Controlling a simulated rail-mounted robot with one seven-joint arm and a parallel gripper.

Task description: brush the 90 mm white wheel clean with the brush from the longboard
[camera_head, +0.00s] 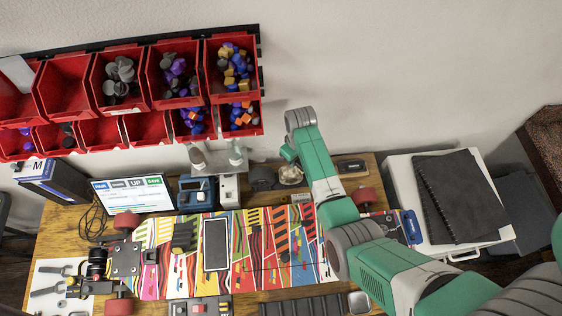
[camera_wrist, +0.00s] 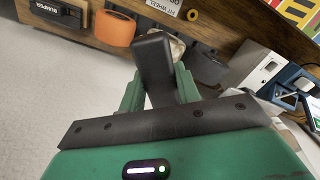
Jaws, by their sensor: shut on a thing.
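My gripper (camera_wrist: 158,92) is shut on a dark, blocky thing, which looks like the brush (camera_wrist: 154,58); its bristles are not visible. The off-white wheel with brownish smudges (camera_head: 290,174) stands at the back of the bench. In the wrist view it shows partly behind the brush (camera_wrist: 178,47). I cannot tell whether the brush touches it. In the head view my gripper (camera_head: 290,160) is just above and behind the wheel. The colourful longboard (camera_head: 190,245) lies across the bench, partly hidden by my arm.
A dark wheel (camera_head: 262,177) and an orange wheel (camera_wrist: 115,28) flank the off-white wheel. A black box (camera_head: 352,166) lies to the right. A blue machine (camera_head: 195,190) and a screen (camera_head: 132,195) stand left. Red bins (camera_head: 127,108) hang on the wall above.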

